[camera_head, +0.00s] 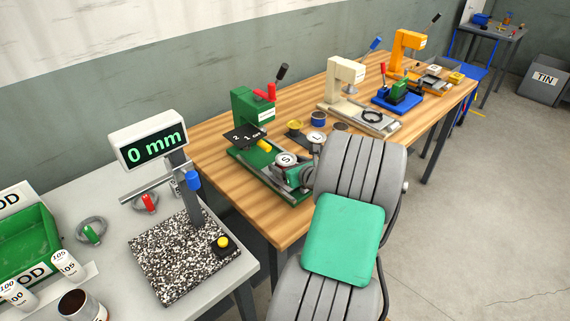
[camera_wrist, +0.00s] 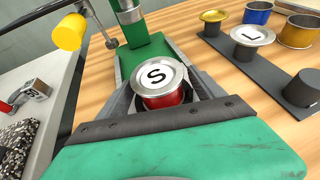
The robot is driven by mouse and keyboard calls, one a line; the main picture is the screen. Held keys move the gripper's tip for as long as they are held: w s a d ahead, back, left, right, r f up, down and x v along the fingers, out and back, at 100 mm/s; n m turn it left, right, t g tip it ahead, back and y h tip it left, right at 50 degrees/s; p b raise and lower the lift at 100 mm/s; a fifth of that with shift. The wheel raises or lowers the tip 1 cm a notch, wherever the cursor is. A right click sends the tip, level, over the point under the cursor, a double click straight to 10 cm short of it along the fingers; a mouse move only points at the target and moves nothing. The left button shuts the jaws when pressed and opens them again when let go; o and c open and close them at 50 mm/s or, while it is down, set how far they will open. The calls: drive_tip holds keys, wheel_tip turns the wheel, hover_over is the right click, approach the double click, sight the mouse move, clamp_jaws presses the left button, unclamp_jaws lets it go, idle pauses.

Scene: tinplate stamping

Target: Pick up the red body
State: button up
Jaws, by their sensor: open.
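The red body (camera_wrist: 166,101) shows in the wrist view as a short red cylinder under a silver disc marked S (camera_wrist: 158,76). It stands at the front of the green press (camera_wrist: 147,52). In the head view the S disc (camera_head: 285,159) shows, but I cannot make out the red body below it. My gripper (camera_wrist: 166,90) is open, with one grey finger on each side of the red body. I cannot tell whether either finger touches it. In the head view my gripper (camera_head: 293,172) is at the press front, partly hidden by my arm.
The green press (camera_head: 250,116) has a yellow-ended part (camera_wrist: 69,32) close by on the left. Right of it, a dark stand (camera_wrist: 245,65) holds a disc marked L (camera_wrist: 252,35) and other pieces. A grey table with a display gauge (camera_head: 154,142) stands left of the wooden bench (camera_head: 215,160).

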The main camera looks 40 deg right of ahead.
drive_tip(key=shift+w+f, duration=0.2)
drive_tip(key=shift+w, duration=0.1)
clamp_jaws()
idle(0.6)
